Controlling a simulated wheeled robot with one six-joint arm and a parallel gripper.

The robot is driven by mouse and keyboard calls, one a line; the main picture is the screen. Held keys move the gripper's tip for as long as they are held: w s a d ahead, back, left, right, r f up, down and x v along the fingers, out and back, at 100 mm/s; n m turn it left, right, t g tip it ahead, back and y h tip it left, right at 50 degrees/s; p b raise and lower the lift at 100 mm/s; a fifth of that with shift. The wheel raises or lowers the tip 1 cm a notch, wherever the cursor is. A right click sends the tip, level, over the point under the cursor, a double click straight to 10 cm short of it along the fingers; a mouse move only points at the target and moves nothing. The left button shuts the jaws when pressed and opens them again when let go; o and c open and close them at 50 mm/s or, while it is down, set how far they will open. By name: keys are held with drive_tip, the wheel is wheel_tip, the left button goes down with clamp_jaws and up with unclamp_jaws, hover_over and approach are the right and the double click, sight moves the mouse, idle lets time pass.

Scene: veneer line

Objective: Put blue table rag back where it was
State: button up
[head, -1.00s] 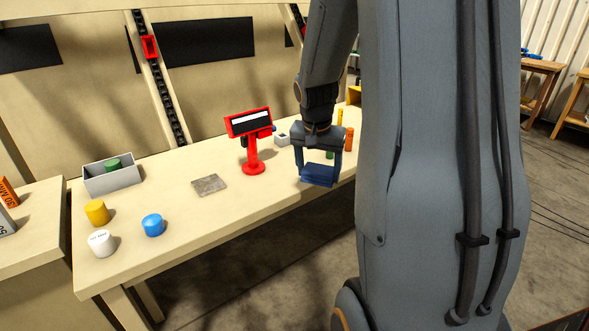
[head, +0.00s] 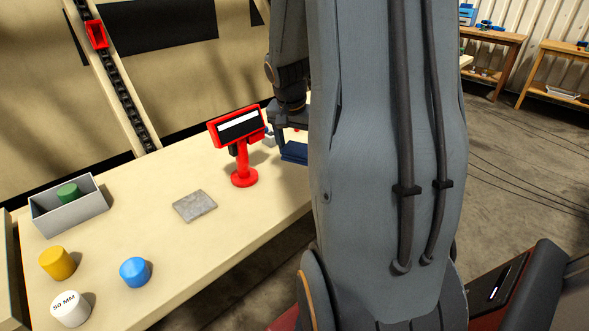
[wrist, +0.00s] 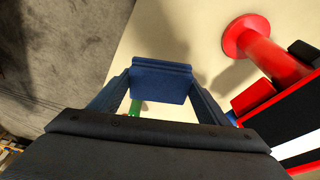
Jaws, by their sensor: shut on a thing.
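The blue table rag (head: 294,152) is a folded dark blue block. It shows at the left edge of my arm in the head view, partly hidden behind my arm. In the wrist view the rag (wrist: 160,80) lies between the two fingertips. My gripper (wrist: 158,88) is shut on it and holds it near the table's front edge, to the right of the red stand. A grey-brown flat patch (head: 194,206) lies on the bench top left of the red stand.
A red stand with a display (head: 243,150) rises close beside my gripper. A grey bin (head: 75,212) holds a green cylinder. Yellow (head: 57,263), blue (head: 135,271) and white (head: 70,308) cylinders stand at the bench's left end. The bench top (head: 215,245) around the patch is clear.

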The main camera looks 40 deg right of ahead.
sight(296, 153)
drive_tip(key=shift+f, duration=3.5)
drive_tip(key=shift+f, duration=0.2)
drive_tip(key=o, duration=1)
drive_tip(key=shift+r, duration=0.2)
drive_tip(key=shift+r, duration=0.25)
drive_tip(key=b+v, duration=0.1)
drive_tip(key=v, duration=1)
drive_tip(key=shift+s+a+r, duration=0.1)
drive_tip(key=s+a+f+n+y, duration=0.1)
drive_tip(key=a+n, duration=0.3)
drive_tip(key=a, duration=0.4)
drive_tip(key=s+a+f+n+y, duration=0.1)
drive_tip(key=s+a+f+n, duration=0.2)
drive_tip(key=a, duration=0.5)
drive_tip(key=s+a+f+n, duration=0.3)
drive_tip(key=a+n, duration=0.2)
drive_tip(key=a, duration=0.3)
drive_tip(key=shift+s+a+n+y, duration=0.3)
drive_tip(key=shift+a+y, duration=0.1)
